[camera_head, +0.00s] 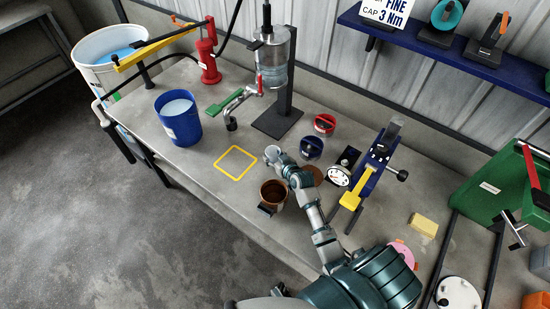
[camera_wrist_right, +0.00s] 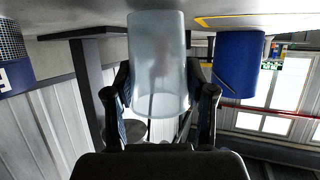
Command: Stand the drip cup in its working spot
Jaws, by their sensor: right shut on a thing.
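My right gripper (camera_head: 280,160) is shut on a translucent grey cup (camera_head: 272,153), which I take to be the drip cup. In the right wrist view the cup (camera_wrist_right: 158,60) sits between the two dark fingers (camera_wrist_right: 160,100), and that picture looks upside down. In the head view the cup is just right of a yellow square outline (camera_head: 222,170) on the bench. Whether it touches the bench I cannot tell. A glass column (camera_head: 272,68) on a dark stand (camera_head: 283,118) has a side pipe with a dark end (camera_head: 231,124). My left gripper is out of view.
A blue bucket (camera_head: 180,128) stands left of the outline. A brown pot (camera_head: 272,195) stands close beside my right gripper. Red (camera_head: 324,124) and dark blue (camera_head: 311,148) items and a gauge (camera_head: 339,176) lie to the right. The bench inside the outline is clear.

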